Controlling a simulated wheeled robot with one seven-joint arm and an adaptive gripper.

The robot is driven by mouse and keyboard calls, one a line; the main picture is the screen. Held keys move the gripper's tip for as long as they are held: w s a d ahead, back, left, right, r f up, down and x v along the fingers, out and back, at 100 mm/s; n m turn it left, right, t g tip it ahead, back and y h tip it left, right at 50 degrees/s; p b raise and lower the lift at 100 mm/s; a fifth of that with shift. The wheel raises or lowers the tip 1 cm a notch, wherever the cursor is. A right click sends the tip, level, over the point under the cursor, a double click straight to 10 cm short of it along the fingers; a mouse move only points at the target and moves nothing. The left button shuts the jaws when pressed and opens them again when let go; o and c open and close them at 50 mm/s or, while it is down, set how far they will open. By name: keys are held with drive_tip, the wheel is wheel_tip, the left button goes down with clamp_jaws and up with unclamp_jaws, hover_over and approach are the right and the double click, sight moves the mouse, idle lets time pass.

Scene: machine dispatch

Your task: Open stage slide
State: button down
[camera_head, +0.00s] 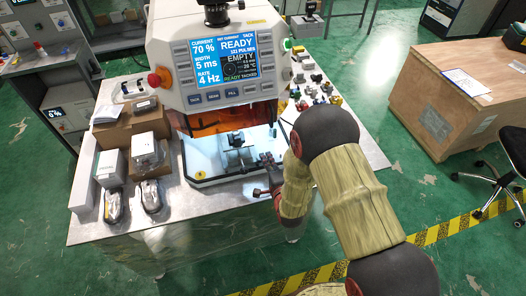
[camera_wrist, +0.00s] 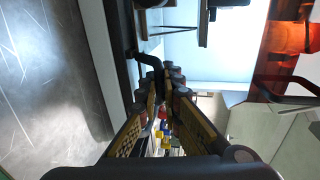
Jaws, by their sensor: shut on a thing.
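The machine (camera_head: 215,60) is a white bench unit with a blue screen reading READY and EMPTY. Its lit chamber holds the stage (camera_head: 238,157), a small dark fixture on the pale floor below an orange shield. My gripper (camera_head: 268,178) is at the chamber's front right corner, partly hidden by my arm. In the wrist view the fingers of my gripper (camera_wrist: 162,82) close together around a dark bent handle (camera_wrist: 147,60), which runs along the chamber's front edge. The exact contact is hidden by the finger pads.
A red knob (camera_head: 158,80) juts from the machine's left side. Cardboard boxes (camera_head: 127,125) and white units crowd the bench's left. Several small coloured parts (camera_head: 318,92) lie on the right. The metal bench top (camera_head: 215,207) is bare in front of the machine.

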drive_tip(key=v, duration=0.3)
drive_tip(key=f+v, duration=0.1)
drive_tip(key=v, duration=0.1)
drive_tip(key=f+b+v, duration=0.1)
drive_tip(key=v, duration=0.2)
drive_tip(key=shift+s+d, duration=0.2)
drive_tip(key=shift+s, duration=0.35)
drive_tip(key=c, duration=2.2)
unclamp_jaws()
drive_tip(key=shift+c, duration=0.2)
drive_tip(key=shift+r, duration=0.1)
drive_tip(key=v, duration=1.2)
drive_tip(key=shift+w, duration=0.1)
